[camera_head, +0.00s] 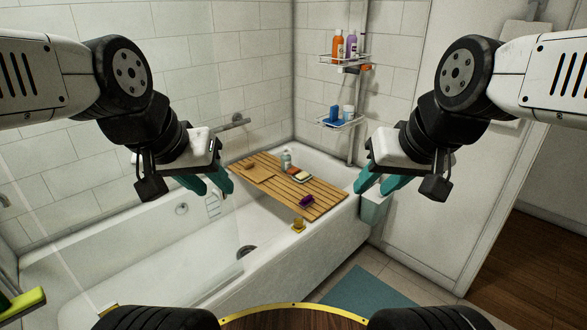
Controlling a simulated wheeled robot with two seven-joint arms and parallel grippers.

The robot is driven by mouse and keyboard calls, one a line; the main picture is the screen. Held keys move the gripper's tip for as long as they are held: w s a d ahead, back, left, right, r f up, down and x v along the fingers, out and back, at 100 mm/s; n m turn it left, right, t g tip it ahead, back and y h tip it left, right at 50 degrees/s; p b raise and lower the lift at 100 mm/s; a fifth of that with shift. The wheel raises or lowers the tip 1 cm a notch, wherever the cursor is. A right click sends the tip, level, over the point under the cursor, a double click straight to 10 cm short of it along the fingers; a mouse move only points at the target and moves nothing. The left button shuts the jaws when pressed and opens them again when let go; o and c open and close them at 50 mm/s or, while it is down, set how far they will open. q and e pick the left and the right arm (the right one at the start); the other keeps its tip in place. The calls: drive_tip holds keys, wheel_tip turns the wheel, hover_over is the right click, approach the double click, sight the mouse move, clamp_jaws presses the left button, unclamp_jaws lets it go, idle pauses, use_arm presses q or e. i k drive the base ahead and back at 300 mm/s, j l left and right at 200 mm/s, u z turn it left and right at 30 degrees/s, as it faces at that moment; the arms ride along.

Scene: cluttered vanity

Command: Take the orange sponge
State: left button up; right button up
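A small orange item (366,67) sits at the right end of the upper wall shelf; it is too small to tell if it is the sponge. A brownish-orange block (292,170) lies on the wooden bath tray (266,182), and I cannot tell what it is either. My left gripper (216,190) hangs open and empty, left of the tray in the picture. My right gripper (371,191) hangs open and empty, right of the tray. Neither gripper touches anything that I can see.
The tray spans the white bathtub (330,232) and bears a bottle (286,160), a soap dish (302,177) and a purple item (306,200). A yellow item (298,224) is on the tub rim. A blue item (334,113) stands on the lower shelf (342,123).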

sight(292, 171)
drive_tip(key=i+l, duration=0.35)
drive_tip(key=i, duration=0.15)
drive_tip(key=i+l, duration=0.35)
drive_tip(key=i, duration=0.2)
drive_tip(key=i+l+u, duration=0.1)
drive_tip(key=i+l, duration=0.2)
drive_tip(key=i, duration=0.2)
drive_tip(key=i+l+u, duration=0.1)
drive_tip(key=u, duration=0.3)
drive_tip(key=i+l+u, duration=0.1)
drive_tip(key=u, duration=0.25)
drive_tip(key=l+u, duration=0.4)
drive_tip(key=i+l+u, duration=0.1)
drive_tip(key=u, duration=0.25)
